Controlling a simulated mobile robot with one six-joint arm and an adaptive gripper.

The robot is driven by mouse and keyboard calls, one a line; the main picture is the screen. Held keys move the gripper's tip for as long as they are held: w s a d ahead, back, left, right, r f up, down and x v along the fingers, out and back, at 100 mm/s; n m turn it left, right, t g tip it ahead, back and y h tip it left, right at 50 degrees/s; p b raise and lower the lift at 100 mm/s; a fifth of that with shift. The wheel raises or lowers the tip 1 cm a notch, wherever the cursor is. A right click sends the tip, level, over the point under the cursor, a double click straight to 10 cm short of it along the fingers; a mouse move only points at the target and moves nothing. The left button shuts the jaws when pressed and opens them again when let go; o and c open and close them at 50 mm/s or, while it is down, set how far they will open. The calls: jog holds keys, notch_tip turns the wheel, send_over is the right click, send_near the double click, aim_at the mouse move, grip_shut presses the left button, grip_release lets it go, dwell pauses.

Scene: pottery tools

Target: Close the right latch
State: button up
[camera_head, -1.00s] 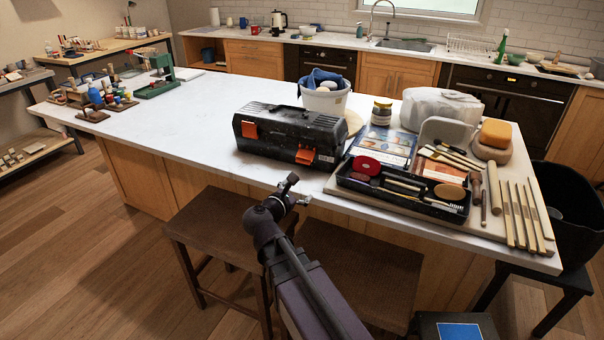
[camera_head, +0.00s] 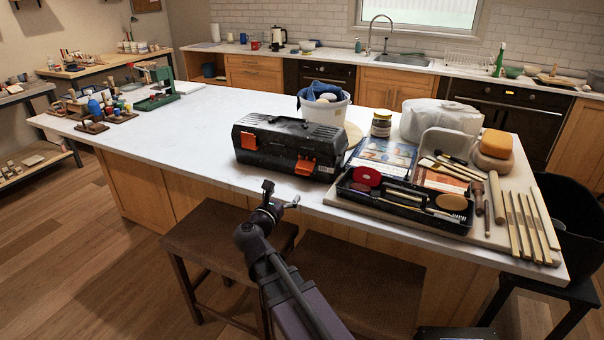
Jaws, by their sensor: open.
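A black toolbox (camera_head: 275,148) stands closed-lidded on the white counter, with two orange latches on its front. The right latch (camera_head: 305,167) sits near the front right corner and seems to stick out a little; how far it is open is too small to tell. The left latch (camera_head: 248,141) is near the front left corner. My gripper (camera_head: 281,195) is open and empty, its fingers spread. It is in front of the toolbox, at the counter's front edge in the picture, below and left of the right latch, apart from it. Nothing hides the right latch.
A black tray (camera_head: 352,203) of pottery tools lies right of the toolbox. A white bucket (camera_head: 326,110) stands behind it. Two brown stools (camera_head: 222,243) are below the counter's front edge.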

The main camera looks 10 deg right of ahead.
aim_at(302, 173)
jog(key=x, duration=1.2)
jog(key=shift+w+d, duration=0.15)
jog(key=shift+w, duration=0.25)
jog(key=c, duration=0.9)
